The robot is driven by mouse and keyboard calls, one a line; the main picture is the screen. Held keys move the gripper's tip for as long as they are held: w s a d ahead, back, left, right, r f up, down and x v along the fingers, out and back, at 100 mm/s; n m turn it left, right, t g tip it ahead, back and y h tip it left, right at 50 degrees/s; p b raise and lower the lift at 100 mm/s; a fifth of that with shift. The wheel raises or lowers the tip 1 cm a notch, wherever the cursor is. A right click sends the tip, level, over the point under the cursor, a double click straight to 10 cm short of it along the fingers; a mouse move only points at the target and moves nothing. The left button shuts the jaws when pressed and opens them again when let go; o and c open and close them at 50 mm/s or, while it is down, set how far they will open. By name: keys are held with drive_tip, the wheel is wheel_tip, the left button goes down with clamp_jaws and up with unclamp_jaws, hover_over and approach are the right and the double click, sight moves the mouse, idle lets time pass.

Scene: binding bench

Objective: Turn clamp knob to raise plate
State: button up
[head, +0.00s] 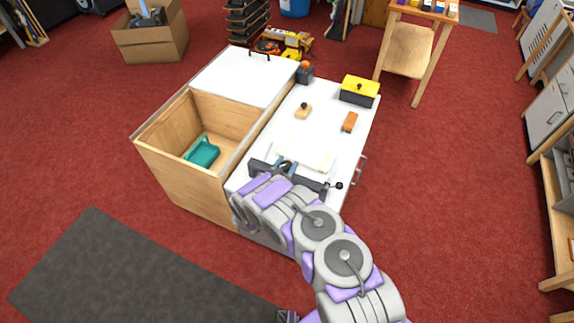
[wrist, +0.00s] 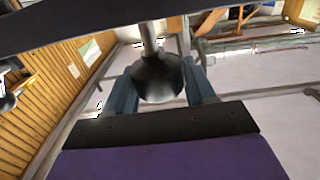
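The clamp (head: 257,167) is a dark bar across the near end of the white bench top, with pale flat sheets or a plate (head: 307,155) just behind it. In the wrist view, a dark grey rounded clamp knob (wrist: 157,80) on a metal stem is between the two blue fingers of my gripper (wrist: 160,85). The fingers are apart, one on each side of the knob. I cannot tell whether both press on it. In the head view my gripper (head: 286,167) is over the clamp, and my arm hides the knob.
A wooden block with a black knob (head: 303,111), an orange-brown block (head: 350,122) and a yellow-topped black box (head: 359,91) stand farther back on the bench.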

drive_tip(key=shift+s+a+f, duration=0.1)
drive_tip(key=shift+a, duration=0.1)
drive_tip(key=shift+c, duration=2.1)
drive_tip(key=shift+d+n+y+p, duration=0.3)
drive_tip(key=shift+n+y+p, duration=0.1)
drive_tip(key=shift+y+p, duration=0.15)
drive_tip(key=n+t+y, duration=0.1)
drive_tip(key=n+y, duration=0.1)
drive_tip(key=y, duration=0.1)
drive_tip(key=shift+p, duration=0.35)
drive_tip(key=shift+a+n+y, duration=0.2)
drive_tip(key=shift+n+y, duration=0.3)
drive_tip(key=shift+y, duration=0.35)
drive_tip(key=o, duration=0.9)
drive_tip(key=shift+f, duration=0.1)
drive_tip(key=shift+o, duration=0.2)
